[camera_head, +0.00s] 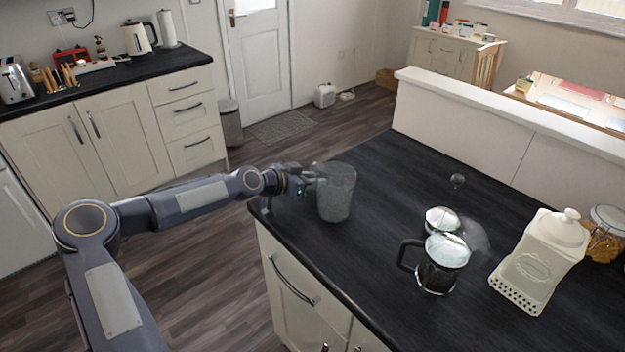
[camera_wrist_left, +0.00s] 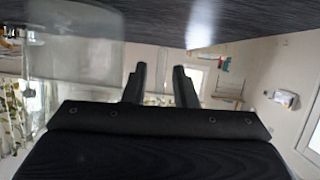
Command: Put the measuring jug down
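The measuring jug (camera_head: 337,195) is a clear, greyish vessel standing upright at the left edge of the dark worktop in the head view. My left gripper (camera_head: 304,183) is just left of it, at about its mid-height. In the left wrist view, which looks upside down, the jug (camera_wrist_left: 75,45) is to the left of my gripper's two fingers (camera_wrist_left: 160,78). Whether a finger touches the jug is not clear. My right gripper is not in view.
On the worktop (camera_head: 380,240), a cafetiere (camera_head: 440,265), clear glassware (camera_head: 443,220), a cream canister (camera_head: 537,262) and a glass jar (camera_head: 606,235) stand to the right. The surface between jug and cafetiere is clear. A low white wall (camera_head: 500,110) borders the back.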

